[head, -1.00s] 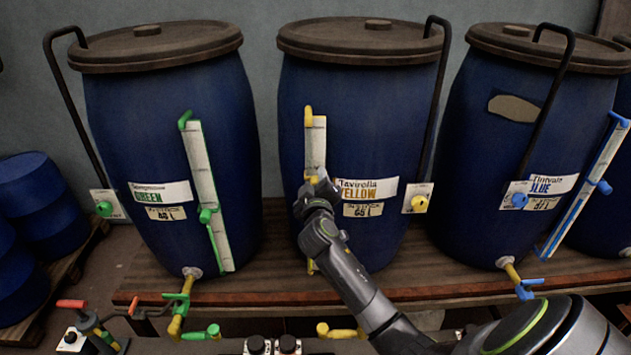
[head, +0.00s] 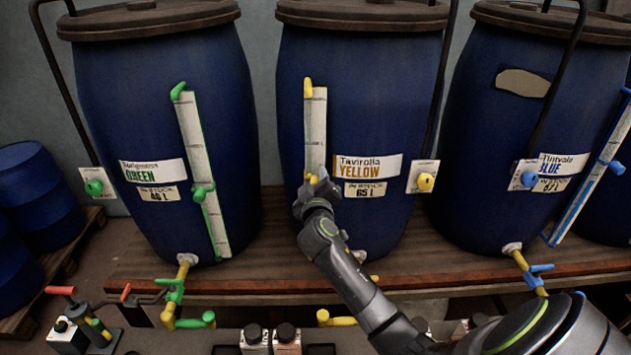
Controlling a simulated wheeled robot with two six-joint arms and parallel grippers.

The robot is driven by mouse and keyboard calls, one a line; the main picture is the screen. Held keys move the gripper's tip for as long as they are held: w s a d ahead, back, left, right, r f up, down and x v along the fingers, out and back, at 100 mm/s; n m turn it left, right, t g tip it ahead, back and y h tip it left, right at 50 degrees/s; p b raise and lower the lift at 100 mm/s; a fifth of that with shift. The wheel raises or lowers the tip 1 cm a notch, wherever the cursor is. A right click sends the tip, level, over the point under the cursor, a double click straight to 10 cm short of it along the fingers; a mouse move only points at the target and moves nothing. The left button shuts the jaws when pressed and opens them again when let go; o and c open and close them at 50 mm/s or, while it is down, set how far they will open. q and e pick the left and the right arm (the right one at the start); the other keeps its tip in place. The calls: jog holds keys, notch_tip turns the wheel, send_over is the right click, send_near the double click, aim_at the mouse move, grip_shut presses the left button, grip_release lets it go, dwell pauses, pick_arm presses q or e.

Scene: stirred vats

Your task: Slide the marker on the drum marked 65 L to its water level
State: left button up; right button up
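The drum marked 65 L (head: 375,120) is the middle blue drum, labelled Tavirolla YELLOW (head: 367,167) with a 65 L plate below. Its pale upright gauge (head: 316,125) has a yellow fitting at the top. The yellow marker (head: 311,178) shows only as a small bit of yellow at my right gripper. My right gripper (head: 315,188) is at the gauge, over its lower part, and hides most of the marker. Its fingers are too small and covered to tell open from shut. No water level can be made out on the gauge. My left gripper is not in view.
A green-fitted drum (head: 150,110) marked 40 L stands left, and a blue-fitted drum (head: 480,140) stands right. All stand on a wooden bench (head: 240,275). Taps and small bottles are in front below. Smaller blue drums (head: 35,185) stand at far left.

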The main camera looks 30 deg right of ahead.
jog(key=shift+o, duration=0.6)
jog(key=shift+s+a, duration=0.1)
jog(key=shift+s, duration=0.1)
jog(key=b+v, duration=0.4)
jog(key=v, duration=1.3)
jog(key=shift+a, duration=0.1)
